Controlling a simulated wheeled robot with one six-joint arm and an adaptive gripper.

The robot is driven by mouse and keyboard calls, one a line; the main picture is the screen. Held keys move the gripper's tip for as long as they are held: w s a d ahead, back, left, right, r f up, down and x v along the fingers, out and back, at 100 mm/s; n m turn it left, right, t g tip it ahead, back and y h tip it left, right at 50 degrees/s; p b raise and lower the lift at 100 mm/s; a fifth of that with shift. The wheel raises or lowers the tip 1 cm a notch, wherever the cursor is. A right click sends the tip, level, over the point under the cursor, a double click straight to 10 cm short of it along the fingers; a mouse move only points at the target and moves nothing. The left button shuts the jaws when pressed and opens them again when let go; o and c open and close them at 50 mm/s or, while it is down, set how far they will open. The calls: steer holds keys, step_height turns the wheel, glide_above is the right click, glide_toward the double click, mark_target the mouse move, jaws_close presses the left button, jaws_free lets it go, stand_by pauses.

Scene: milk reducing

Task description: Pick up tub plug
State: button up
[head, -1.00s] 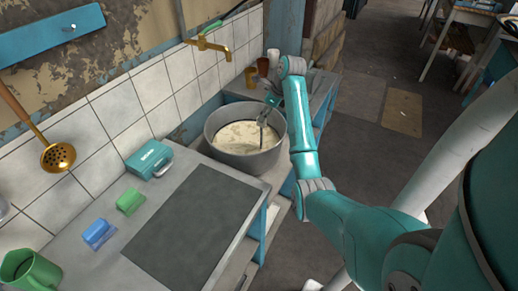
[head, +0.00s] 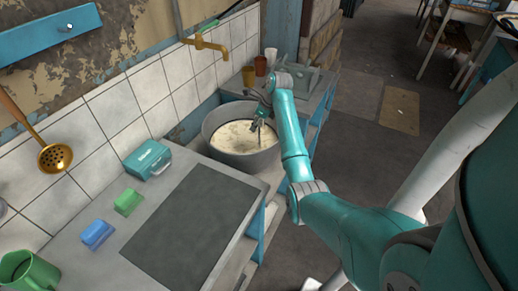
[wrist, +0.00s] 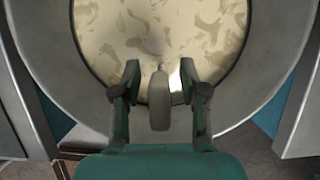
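The tub (head: 243,160) is a round grey metal vessel of cloudy, cream-coloured liquid; its rim shows in the wrist view (wrist: 45,50). A slim grey upright piece, which looks like the tub plug (wrist: 159,103), stands between my fingers in the wrist view. Its lower end is hidden. My gripper (wrist: 160,72) is open, with a finger on each side of this piece and visible gaps between. In the head view my gripper (head: 260,112) is over the right part of the tub, low above the liquid.
A golden tap (head: 208,45) juts from the tiled wall behind the tub. Cups (head: 249,76) stand on the back counter. A dark grey board (head: 190,225), a teal box (head: 148,160), green and blue blocks and a green mug (head: 28,272) are on the near counter.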

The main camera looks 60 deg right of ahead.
jaws_close()
steer(key=shift+r, duration=0.15)
